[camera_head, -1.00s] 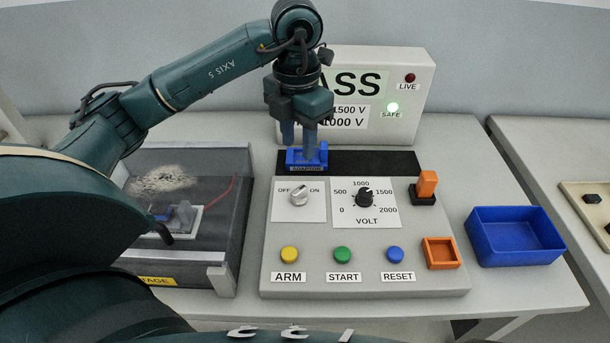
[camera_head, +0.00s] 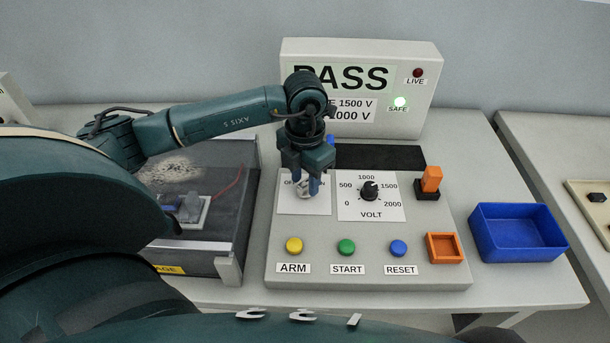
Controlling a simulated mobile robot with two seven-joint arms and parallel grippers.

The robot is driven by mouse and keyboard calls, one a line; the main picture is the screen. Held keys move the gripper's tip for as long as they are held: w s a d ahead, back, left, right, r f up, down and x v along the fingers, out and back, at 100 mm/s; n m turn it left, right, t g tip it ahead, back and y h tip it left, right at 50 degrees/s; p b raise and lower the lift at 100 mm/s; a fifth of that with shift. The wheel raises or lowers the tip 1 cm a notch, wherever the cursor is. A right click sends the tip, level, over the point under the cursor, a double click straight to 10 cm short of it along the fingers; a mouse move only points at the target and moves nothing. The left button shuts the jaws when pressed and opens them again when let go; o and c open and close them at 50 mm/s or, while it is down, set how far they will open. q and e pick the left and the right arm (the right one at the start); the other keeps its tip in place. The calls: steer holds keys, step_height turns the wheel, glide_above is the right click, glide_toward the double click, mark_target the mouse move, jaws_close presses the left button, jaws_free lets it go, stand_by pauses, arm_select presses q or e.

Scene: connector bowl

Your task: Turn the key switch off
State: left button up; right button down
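My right gripper is not in view.
The panel (camera_head: 320,230) also carries a VOLT dial (camera_head: 369,190), yellow, green and blue buttons, an orange plug (camera_head: 431,179) and an orange square frame (camera_head: 444,248). A blue bin (camera_head: 517,250) stands to the right.

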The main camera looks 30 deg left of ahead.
arm_select(q)
jaws_close()
steer(key=shift+n, duration=0.3)
steer(key=n+b, duration=0.1)
steer(key=n, duration=0.2)
steer(key=shift+n, duration=0.4)
steer(key=n, duration=0.4)
steer(key=shift+n+b, duration=0.3)
steer(key=shift+b, duration=0.05)
steer(key=n, duration=0.8)
steer(key=shift+n, duration=0.6)
